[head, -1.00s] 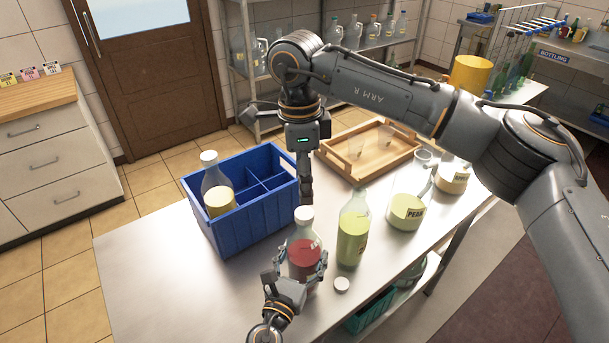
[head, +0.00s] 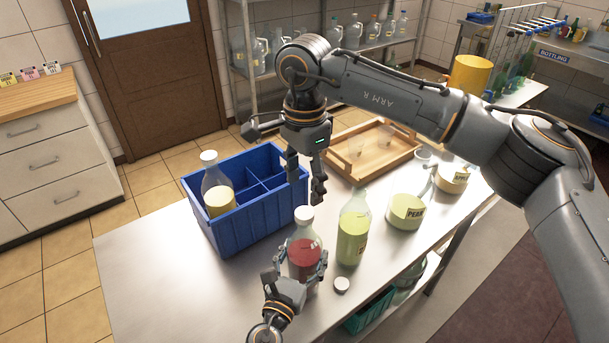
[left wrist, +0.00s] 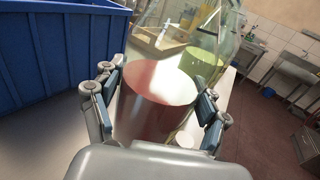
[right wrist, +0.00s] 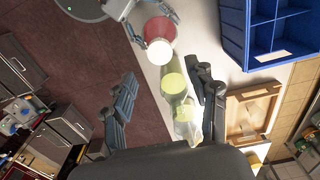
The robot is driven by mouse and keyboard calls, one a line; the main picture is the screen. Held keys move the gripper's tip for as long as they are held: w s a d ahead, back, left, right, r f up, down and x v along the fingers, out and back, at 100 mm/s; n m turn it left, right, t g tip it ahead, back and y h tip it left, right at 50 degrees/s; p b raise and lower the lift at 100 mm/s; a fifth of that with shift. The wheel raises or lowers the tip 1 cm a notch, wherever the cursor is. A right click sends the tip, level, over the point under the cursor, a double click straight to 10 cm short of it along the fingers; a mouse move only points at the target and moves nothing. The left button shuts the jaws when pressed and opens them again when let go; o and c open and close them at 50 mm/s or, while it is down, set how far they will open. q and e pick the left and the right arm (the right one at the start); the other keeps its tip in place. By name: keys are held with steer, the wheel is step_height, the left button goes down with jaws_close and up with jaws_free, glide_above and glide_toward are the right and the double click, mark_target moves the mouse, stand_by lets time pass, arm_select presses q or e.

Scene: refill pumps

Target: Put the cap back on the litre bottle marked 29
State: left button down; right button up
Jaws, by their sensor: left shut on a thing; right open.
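A clear bottle with red liquid (head: 304,257) stands on the steel table, with a white cap (head: 304,214) on its neck. My left gripper (head: 298,268) is shut around its body; the left wrist view also shows this bottle (left wrist: 157,90) between the fingers. My right gripper (head: 306,185) is open and empty, above and apart from the cap, which shows in the right wrist view (right wrist: 160,52). A bottle with yellow-green liquid (head: 353,233) stands to the right, its neck bare. A loose white cap (head: 341,284) lies in front of it. I cannot read a 29 on either bottle.
A blue divided crate (head: 228,236) holds a capped bottle with pale yellow liquid (head: 219,195). A wooden tray (head: 345,173) lies behind. Jugs of pear (head: 406,211) and apple (head: 452,180) stand at the right. The table's front left is clear.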

mark_target(305, 212)
step_height(305, 212, down, 7)
stand_by(0.4)
